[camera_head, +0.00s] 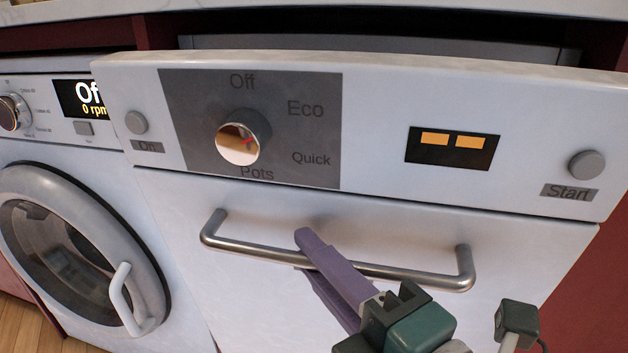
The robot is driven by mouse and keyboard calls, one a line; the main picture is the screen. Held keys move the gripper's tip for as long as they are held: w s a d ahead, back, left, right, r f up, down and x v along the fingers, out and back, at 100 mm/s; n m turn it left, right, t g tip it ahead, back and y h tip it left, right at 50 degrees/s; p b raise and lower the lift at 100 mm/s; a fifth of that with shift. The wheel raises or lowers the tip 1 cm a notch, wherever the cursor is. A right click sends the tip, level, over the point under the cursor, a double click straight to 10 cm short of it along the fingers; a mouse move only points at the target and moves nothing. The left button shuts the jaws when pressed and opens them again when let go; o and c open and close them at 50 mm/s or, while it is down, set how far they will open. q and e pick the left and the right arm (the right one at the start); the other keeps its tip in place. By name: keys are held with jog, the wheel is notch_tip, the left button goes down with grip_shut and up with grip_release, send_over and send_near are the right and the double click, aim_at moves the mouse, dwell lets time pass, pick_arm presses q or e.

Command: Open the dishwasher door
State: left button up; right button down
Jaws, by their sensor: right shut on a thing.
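The white dishwasher door (330,215) fills the middle of the view, with a dial, a dark display and a metal bar handle (420,270). The door's top edge (400,65) stands forward of the dark opening behind it, so the door is tilted a little open. My right gripper (311,257) has its purple fingers shut on the handle near its middle, one finger above and one below the bar. My left gripper is not in view.
A washing machine (100,165) with a round door and white handle stands to the left. A pale countertop (300,5) runs above. Red cabinet panels (590,260) flank the dishwasher. Wooden floor (25,325) shows at the lower left.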

pick_arm(q)
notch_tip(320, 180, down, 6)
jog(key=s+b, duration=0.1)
jog(key=b, duration=0.5)
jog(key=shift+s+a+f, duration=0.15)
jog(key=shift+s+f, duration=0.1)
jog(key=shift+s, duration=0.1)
pick_arm(e)
jog(key=s+a+f, duration=0.3)
jog(key=s+f, duration=0.1)
jog(key=s, duration=0.6)
jog(key=s+a+f, duration=0.3)
jog(key=s+f, duration=0.2)
jog(key=s, duration=0.5)
jog(key=shift+a+f+n+t, duration=0.2)
jog(key=shift+f+n+t, duration=0.1)
jog(key=shift+n+t, duration=0.1)
jog(key=c, duration=1.3)
grip_release()
jog(key=shift+s, duration=0.15)
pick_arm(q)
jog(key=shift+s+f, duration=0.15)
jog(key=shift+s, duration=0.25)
pick_arm(e)
jog(key=o, duration=0.5)
jog(key=shift+s+d+f, duration=0.1)
jog(key=shift+s+d, duration=0.1)
jog(key=shift+d, duration=0.05)
jog(key=shift+c, duration=0.2)
